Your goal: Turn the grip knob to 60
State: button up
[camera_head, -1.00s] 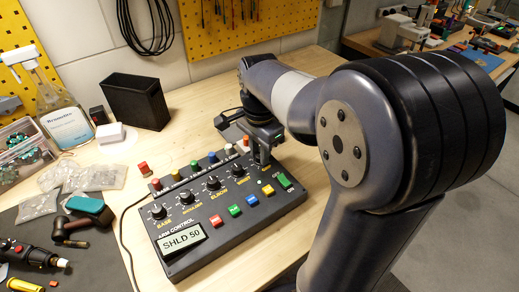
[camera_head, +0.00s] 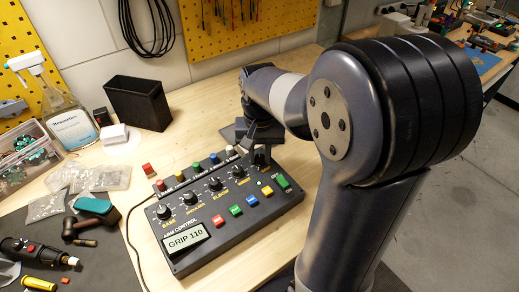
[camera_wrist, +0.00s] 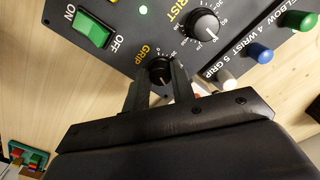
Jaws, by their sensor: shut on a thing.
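The black control box (camera_head: 262,222) lies on the wooden bench, and its display (camera_head: 186,241) reads GRIP 110. In the wrist view the grip knob (camera_wrist: 159,72), black with a white scale around it, sits beside the yellow GRIP label. My gripper (camera_wrist: 160,84) is shut on the grip knob, with one finger on each side of it. In the head view my gripper (camera_head: 260,157) is at the box's far right corner and largely hides the grip knob. The knob's pointer is too small to read surely.
The wrist knob (camera_wrist: 203,25) is close by the fingers. A green ON/OFF switch (camera_wrist: 93,30) and the white button (camera_wrist: 226,80) are also near. Several coloured buttons line the box. A black bin (camera_head: 138,102) stands behind it. Bare wood lies right of the box.

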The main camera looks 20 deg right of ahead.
aim_at(261, 157)
jog(key=n+p, duration=0.1)
jog(key=n, duration=0.6)
jog(key=shift+p, duration=0.3)
jog(key=n+p, duration=0.1)
jog(key=n, duration=0.5)
jog(key=shift+d, duration=0.1)
jog(key=shift+n, duration=0.4)
jog(key=o, duration=1)
jog(key=shift+r, duration=0.1)
notch_tip(261, 157, up, 11)
jog(key=shift+f, duration=0.2)
